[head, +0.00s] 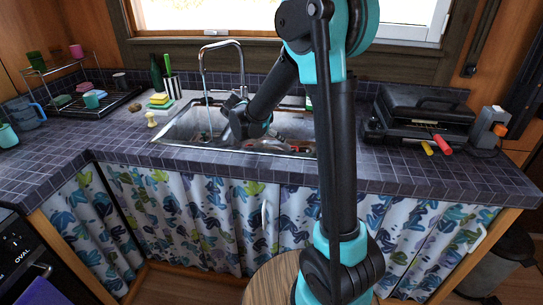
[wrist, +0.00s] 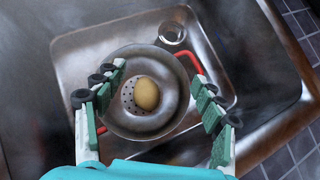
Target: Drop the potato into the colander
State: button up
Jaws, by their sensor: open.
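In the wrist view a round metal colander (wrist: 178,110) with red handles sits in the sink basin. A brownish-yellow potato (wrist: 146,93) shows within its rim, over the patch of holes at its centre. My gripper (wrist: 160,80) is open above the colander, with its green-padded fingers spread wide to either side. The potato lies between the fingers in the picture, and neither finger touches it. In the head view my gripper (head: 236,122) is down over the sink, and the potato cannot be made out there.
The metal sink (head: 180,133) has a tall faucet (head: 204,75) at its back. A dish rack (head: 95,105) stands on the left counter, and a black grill (head: 425,112) on the right. Sponges (head: 160,100) lie by the sink's left rim.

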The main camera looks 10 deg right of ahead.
jog(key=v, duration=1.2)
jog(key=shift+a, duration=0.15)
